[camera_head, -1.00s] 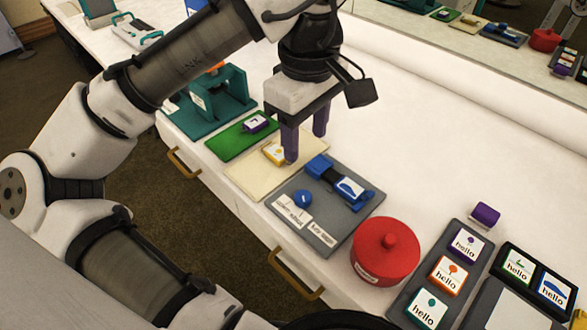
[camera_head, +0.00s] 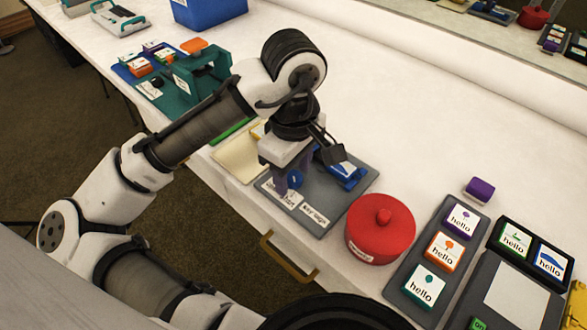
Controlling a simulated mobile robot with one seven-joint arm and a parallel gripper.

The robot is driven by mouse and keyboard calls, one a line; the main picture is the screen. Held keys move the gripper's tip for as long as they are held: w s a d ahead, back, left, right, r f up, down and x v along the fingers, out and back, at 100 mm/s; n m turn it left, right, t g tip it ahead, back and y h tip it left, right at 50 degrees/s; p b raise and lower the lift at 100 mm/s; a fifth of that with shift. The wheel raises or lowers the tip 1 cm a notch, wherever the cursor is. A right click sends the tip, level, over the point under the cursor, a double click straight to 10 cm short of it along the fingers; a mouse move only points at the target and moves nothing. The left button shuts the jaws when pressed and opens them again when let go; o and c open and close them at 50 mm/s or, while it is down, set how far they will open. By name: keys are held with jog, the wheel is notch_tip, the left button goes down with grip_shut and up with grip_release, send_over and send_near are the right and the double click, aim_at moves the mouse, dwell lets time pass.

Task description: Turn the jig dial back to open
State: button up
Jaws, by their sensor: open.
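The jig is a grey board (camera_head: 325,218) on the white table, left of the red pot. Its dial is a small blue knob (camera_head: 295,179) near the board's left side, behind two white labels (camera_head: 314,216). A blue clamp with a white-and-blue block (camera_head: 347,170) sits on the board's far right part, partly hidden by my wrist. My gripper (camera_head: 292,183) points down over the dial with its purple fingers apart. The dial shows between or just behind the fingers. I cannot tell whether they touch it.
The red lidded pot (camera_head: 380,229) stands close to the board's right. A grey tray of hello blocks (camera_head: 397,293) is farther right. A cream board (camera_head: 236,160) and a teal fixture (camera_head: 189,98) lie left. A blue bin (camera_head: 209,10) stands at the back. The table's middle is clear.

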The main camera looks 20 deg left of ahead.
jog(key=c, duration=1)
jog(key=shift+o, duration=0.2)
